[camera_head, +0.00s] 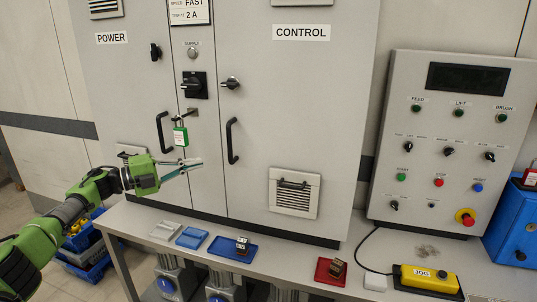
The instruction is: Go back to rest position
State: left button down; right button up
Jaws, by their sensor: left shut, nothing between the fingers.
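My left arm comes in from the left, and its green gripper (196,164) is stretched out in front of the grey cabinet (255,110). The fingers are shut with nothing between them. They point right, a little below a green padlock (181,136) with a white label that hangs at a hasp by the POWER door's handle. The gripper looks apart from the padlock and from the door handles. My right gripper is out of view.
Below is a bench (290,280) with a blue tray (233,249), a red tray (331,271) and a yellow JOG pendant (430,279). A control panel (450,140) stands at right. Blue crates (88,250) stand on the floor at left, below my arm.

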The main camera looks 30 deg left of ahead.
pick_arm(q)
jog(key=w+d+f+n+t+y, duration=0.1)
jog(key=w+d+f+n+y, duration=0.2)
jog(key=d+f, duration=0.5)
jog(key=w+d+f+n+t+y, duration=0.1)
jog(key=w+d+f+n, duration=0.1)
jog(key=d+f+n, duration=0.45)
jog(key=s+d+f+n+g+y, duration=0.2)
jog(key=s+d+f+n+y, duration=0.3)
jog(key=d+f, duration=0.5)
jog(key=s+d+f+n+g+y, duration=0.1)
jog(key=s+d+f+n+g, duration=0.1)
jog(key=s+f, duration=0.35)
jog(key=s+d+f+n+g, duration=0.2)
jog(key=s+f+n+g, duration=0.1)
jog(key=s, duration=0.6)
jog(key=s+d+f+n+g, duration=0.1)
jog(key=s+d+n+g, duration=0.15)
jog(key=s, duration=0.85)
jog(key=s+d+f+n+g, duration=0.15)
jog(key=s+g, duration=0.25)
jog(key=s, duration=0.7)
notch_tip(320, 180, down, 27)
jog(key=s+g, duration=0.1)
jog(key=s, duration=0.1)
jog(key=s+a+f+m+g, duration=0.1)
jog(key=s+a+f, duration=0.1)
jog(key=s+f, duration=1.3)
jog(key=shift+s+a, duration=0.15)
jog(key=shift+s, duration=0.4)
